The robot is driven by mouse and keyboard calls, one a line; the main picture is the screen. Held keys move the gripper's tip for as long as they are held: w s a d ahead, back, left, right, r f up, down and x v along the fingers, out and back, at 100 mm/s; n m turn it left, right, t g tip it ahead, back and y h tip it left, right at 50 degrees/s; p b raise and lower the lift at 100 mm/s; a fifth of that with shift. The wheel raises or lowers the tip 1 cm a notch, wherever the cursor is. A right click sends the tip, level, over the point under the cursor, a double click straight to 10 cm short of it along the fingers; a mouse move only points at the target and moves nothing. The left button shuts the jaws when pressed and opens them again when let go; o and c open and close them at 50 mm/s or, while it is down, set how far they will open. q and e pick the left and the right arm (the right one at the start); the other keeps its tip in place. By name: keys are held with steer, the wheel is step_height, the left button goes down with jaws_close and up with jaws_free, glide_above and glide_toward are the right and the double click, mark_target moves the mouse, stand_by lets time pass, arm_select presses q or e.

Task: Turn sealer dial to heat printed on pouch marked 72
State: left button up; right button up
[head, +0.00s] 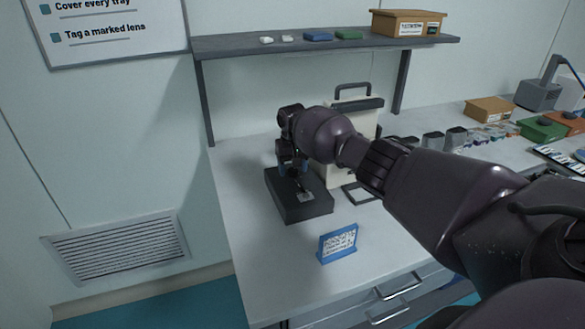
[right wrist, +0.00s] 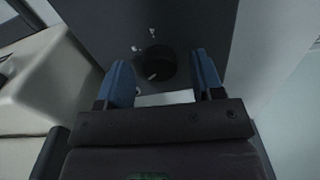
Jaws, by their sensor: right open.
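A dark box (head: 307,212) stands on the bench below my right gripper (head: 291,172). In the right wrist view a round black dial (right wrist: 157,62) with a pale pointer mark sits on a dark grey face (right wrist: 205,22), with small white marks beside it. My right gripper (right wrist: 163,80) is open, its blue fingers on either side of the dial and apart from it in the picture; their height above it is hard to tell. A pale plate (right wrist: 165,98) shows between the fingers. My left gripper is not in view. No pouch marked 72 can be read.
A cream machine with a dark handle (head: 352,88) stands behind my right arm, partly hidden. A blue-framed sign (head: 338,243) stands near the bench front. A shelf (head: 240,43) holds a cardboard box (head: 407,22). Several small items crowd the bench at right; the left front is clear.

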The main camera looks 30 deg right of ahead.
mark_target(293, 169)
step_height(293, 169, up, 11)
steer(key=p, duration=0.1)
steer(key=shift+f, duration=0.2)
stand_by(0.6)
